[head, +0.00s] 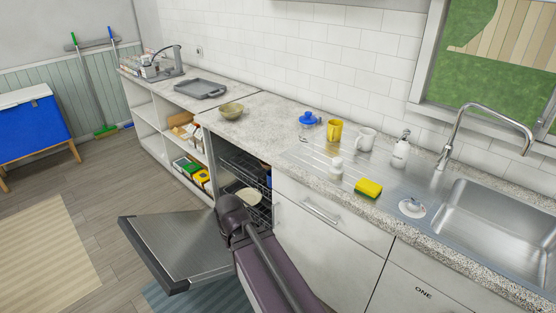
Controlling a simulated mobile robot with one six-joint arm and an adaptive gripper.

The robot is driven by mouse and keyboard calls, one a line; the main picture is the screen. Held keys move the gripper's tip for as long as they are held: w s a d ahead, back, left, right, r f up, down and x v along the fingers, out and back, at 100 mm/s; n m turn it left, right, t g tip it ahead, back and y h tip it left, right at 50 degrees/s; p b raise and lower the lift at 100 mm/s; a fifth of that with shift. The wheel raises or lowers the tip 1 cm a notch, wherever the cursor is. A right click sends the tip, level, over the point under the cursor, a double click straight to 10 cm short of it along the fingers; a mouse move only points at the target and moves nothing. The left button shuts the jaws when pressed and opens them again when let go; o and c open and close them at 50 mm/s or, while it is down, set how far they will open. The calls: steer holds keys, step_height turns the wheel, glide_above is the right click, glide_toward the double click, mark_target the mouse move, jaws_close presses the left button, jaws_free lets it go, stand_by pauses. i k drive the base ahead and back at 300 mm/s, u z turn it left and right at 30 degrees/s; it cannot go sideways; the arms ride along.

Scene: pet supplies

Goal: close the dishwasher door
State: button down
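The dishwasher door (175,245) is open and lowered, sticking out from the counter front over the floor. Its metallic inner face is up, with a dark edge along its outer end. The dishwasher's opening (235,165) shows dark wire racks, with a pale dish (249,196) on the lower one. My own arm rises from the bottom and covers the right part of the door and part of the opening. My gripper is not visible, so its position relative to the door cannot be told.
Drawers and cabinets (325,240) stand right of the opening. Above, the counter (245,133) holds a bowl (231,110), a yellow cup (334,130) and a sponge (368,188). Open shelves (150,125) stand left. The floor (125,190) left of the door is clear apart from rugs.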

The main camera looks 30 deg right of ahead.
mark_target(184, 251)
steer(key=z, duration=0.1)
steer(key=i, duration=0.85)
steer(key=z, duration=0.8)
